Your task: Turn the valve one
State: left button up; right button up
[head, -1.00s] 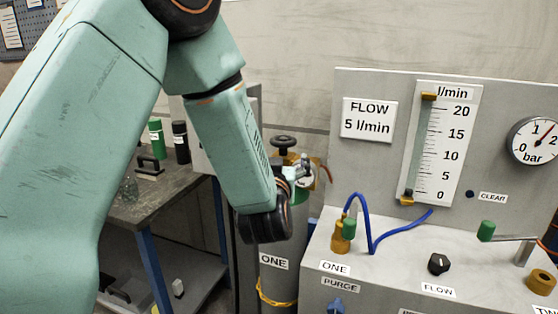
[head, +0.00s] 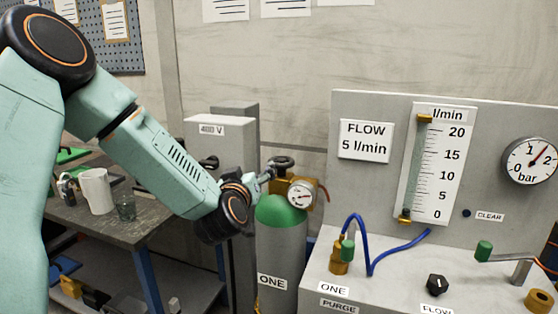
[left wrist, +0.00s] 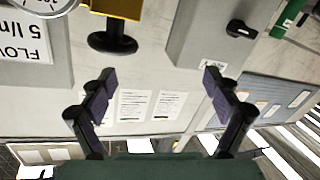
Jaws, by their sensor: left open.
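The gas cylinder labelled ONE (head: 281,245) has a green shoulder and a brass fitting with a round gauge (head: 301,193). A dark handwheel (head: 281,162) sits on top; it also shows in the left wrist view (left wrist: 112,42), with the brass body above it in the picture. My left gripper (head: 266,174) is beside the handwheel, on its left in the head view. In the left wrist view its fingers (left wrist: 158,76) are wide apart with nothing between them, and the handwheel lies beyond the left finger. Contact is not visible. My right gripper is not in view.
The panel at right carries a brass valve with a green handle (head: 347,250) labelled ONE, a blue hose (head: 369,245), a flow tube (head: 414,170) and a black FLOW knob (head: 437,285). A grey 400 V cabinet (head: 212,140) and a workbench (head: 130,230) stand at left.

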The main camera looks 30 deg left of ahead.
aim_at(281, 160)
pick_arm(q)
jog(key=w+m+t+h, duration=0.1)
jog(key=w+m+h, duration=0.1)
jog(key=w, duration=0.1)
jog(key=w+d+m+h+b, duration=0.1)
jog(key=w+m+h, duration=0.1)
jog(key=w+m, duration=0.1)
jog(key=w+d+m+t+h, duration=0.1)
jog(key=w+m+h, duration=0.1)
jog(key=w+m, duration=0.1)
jog(key=shift+d+f+t+h, duration=0.15)
jog(key=shift+d+t+h, duration=0.15)
jog(key=shift+h, duration=0.1)
jog(key=shift+w+a, duration=0.1)
jog(key=shift+w, duration=0.3)
jog(key=shift+c, duration=0.4)
jog(key=c, duration=1.1)
